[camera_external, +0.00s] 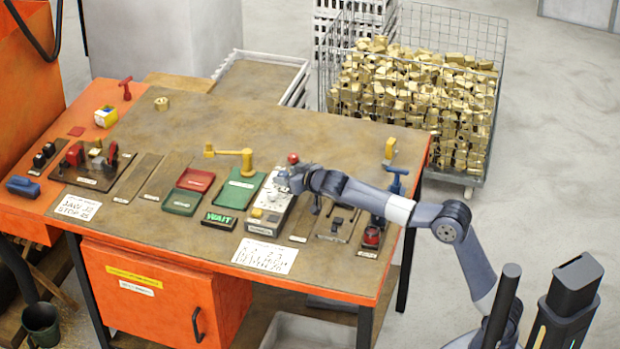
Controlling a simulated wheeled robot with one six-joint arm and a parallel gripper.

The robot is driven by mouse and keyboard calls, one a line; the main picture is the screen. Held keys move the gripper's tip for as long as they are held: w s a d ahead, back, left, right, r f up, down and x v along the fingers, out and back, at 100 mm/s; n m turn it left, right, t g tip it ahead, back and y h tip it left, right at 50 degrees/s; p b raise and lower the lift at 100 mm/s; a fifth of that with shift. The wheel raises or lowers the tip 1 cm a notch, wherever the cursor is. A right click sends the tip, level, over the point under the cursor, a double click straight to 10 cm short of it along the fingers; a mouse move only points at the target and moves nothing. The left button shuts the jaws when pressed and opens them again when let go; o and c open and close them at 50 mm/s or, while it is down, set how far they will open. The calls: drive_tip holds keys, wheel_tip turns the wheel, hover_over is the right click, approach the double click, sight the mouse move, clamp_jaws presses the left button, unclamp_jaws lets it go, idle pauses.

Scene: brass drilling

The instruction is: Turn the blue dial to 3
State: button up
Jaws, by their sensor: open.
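A grey control box (267,212) stands on the brown tabletop near the middle, with a yellow button and small knobs on its upper face. My gripper (298,186) is open over the far end of this box, its fingers close to the box top. I cannot clearly make out the blue dial or its number; the wrist and fingers cover part of the box. A red knob (293,158) shows just behind my wrist. Whether the fingers touch anything cannot be told.
A green WAIT sign (219,220), a red tray (196,180) and green trays lie left of the box. A blue-handled tool (397,182) stands at the right. A wire cage (494,110) of brass pieces is behind. The table's far middle is clear.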

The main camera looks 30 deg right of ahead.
drive_tip(key=v, duration=1)
drive_tip(key=shift+f, duration=0.1)
drive_tip(key=x, duration=1)
drive_tip(key=shift+w+a, duration=0.1)
drive_tip(key=shift+w, duration=0.25)
